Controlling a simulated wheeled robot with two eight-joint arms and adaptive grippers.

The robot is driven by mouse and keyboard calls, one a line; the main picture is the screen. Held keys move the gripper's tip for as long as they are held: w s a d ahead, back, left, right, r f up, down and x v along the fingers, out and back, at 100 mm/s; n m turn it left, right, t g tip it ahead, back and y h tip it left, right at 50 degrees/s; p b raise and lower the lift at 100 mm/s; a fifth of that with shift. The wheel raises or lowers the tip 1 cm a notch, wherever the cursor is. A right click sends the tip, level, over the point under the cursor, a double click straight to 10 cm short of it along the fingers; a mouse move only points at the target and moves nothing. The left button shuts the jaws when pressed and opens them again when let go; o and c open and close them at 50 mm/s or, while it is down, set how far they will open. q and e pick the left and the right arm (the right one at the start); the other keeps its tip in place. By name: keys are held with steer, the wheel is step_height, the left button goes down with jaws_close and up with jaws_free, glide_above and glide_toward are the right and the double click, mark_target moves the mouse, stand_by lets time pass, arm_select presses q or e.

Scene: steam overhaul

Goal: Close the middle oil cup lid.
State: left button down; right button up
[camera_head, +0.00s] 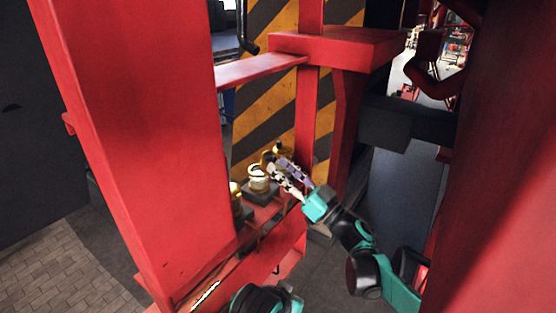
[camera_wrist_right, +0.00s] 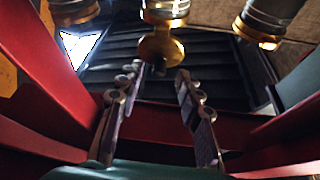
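Several brass-and-silver oil cups stand in a row on the red frame. In the head view, the middle oil cup (camera_head: 258,178) is beside my right gripper (camera_head: 272,165), and another cup (camera_head: 235,190) stands to its left. In the right wrist view, the middle cup (camera_wrist_right: 164,10) is at top centre. A rounded brass part (camera_wrist_right: 160,48), perhaps its lid, shows below it, just beyond my right fingertips (camera_wrist_right: 158,76). The fingers are spread with nothing visible between them. I cannot tell the lid's angle. My left gripper is not visible.
Other cups flank the middle one at left (camera_wrist_right: 72,10) and right (camera_wrist_right: 265,20). A thick red post (camera_head: 140,120) stands left of the cups, and a yellow-black striped panel (camera_head: 265,100) is behind. A red beam (camera_head: 345,48) crosses above.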

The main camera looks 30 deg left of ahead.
steer(key=shift+x, duration=0.95)
jaws_close()
